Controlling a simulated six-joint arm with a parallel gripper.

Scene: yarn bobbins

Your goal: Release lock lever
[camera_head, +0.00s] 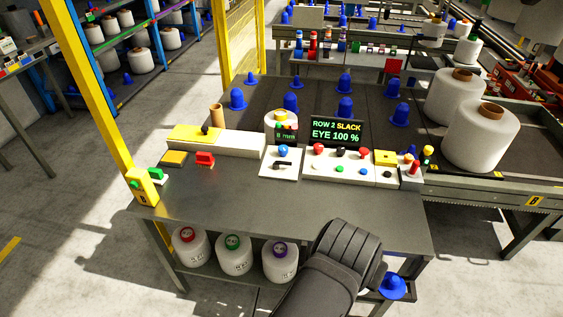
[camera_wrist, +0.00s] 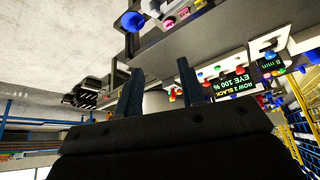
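A small black lever (camera_head: 283,164) lies on a white block (camera_head: 283,175) below a blue knob (camera_head: 283,151); no label shows whether it is the lock lever. A red lever-like part (camera_head: 205,158) sits further left on the table. In the wrist view, which is upside down, my gripper (camera_wrist: 158,78) has its two dark fingers apart with nothing between them. In the head view my dark wrist (camera_head: 345,250) is over the table's front right edge, well short of the black lever, and hides the fingers.
A lit display (camera_head: 337,131) reads "ROW 2 SLACK, EYE 100 %" behind a white button panel (camera_head: 350,167). Large white bobbins (camera_head: 482,140) stand at right. Blue cones (camera_head: 290,103) stand behind. The table's front middle (camera_head: 240,205) is clear.

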